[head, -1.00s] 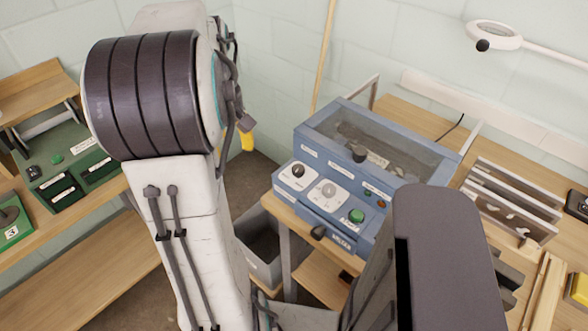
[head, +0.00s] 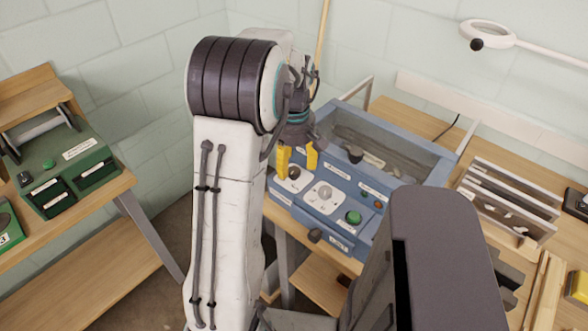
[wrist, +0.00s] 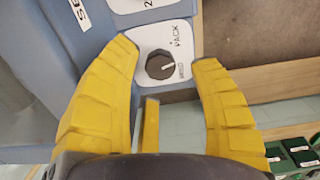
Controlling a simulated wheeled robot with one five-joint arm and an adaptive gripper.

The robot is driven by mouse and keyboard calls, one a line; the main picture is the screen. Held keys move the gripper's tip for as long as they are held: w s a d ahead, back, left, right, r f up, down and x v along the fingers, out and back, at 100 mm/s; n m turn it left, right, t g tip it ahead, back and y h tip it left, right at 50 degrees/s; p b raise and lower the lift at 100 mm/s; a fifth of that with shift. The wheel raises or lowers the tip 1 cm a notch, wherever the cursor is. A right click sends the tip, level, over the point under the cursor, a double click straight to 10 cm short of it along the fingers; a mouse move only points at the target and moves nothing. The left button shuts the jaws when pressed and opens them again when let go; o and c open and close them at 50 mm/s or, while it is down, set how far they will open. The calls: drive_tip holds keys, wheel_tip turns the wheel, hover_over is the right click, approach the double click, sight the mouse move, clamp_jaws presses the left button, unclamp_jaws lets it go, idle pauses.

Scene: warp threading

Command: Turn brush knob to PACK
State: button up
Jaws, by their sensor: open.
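The brush knob (wrist: 160,65) is a dark round knob on a white plate in the wrist view. Its white pointer line aims right, nearer the small lower word than the word PACK (wrist: 177,43). In the head view the knob (head: 294,173) is leftmost on the blue machine's sloped front panel. My gripper (head: 298,157) is open, with yellow fingers over that left end of the panel. In the wrist view the fingertips of my gripper (wrist: 166,58) stand apart on either side of the knob. I cannot tell the gap in depth; no contact shows.
A grey-white dial (head: 325,193) and a green button (head: 354,217) sit right of the knob. The blue machine (head: 431,165) has a clear-topped box behind the panel. Slatted racks (head: 512,198) stand to its right. A green machine (head: 70,165) is on the left bench.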

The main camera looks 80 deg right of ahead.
drive_tip(key=shift+f, duration=1.2)
clamp_jaws()
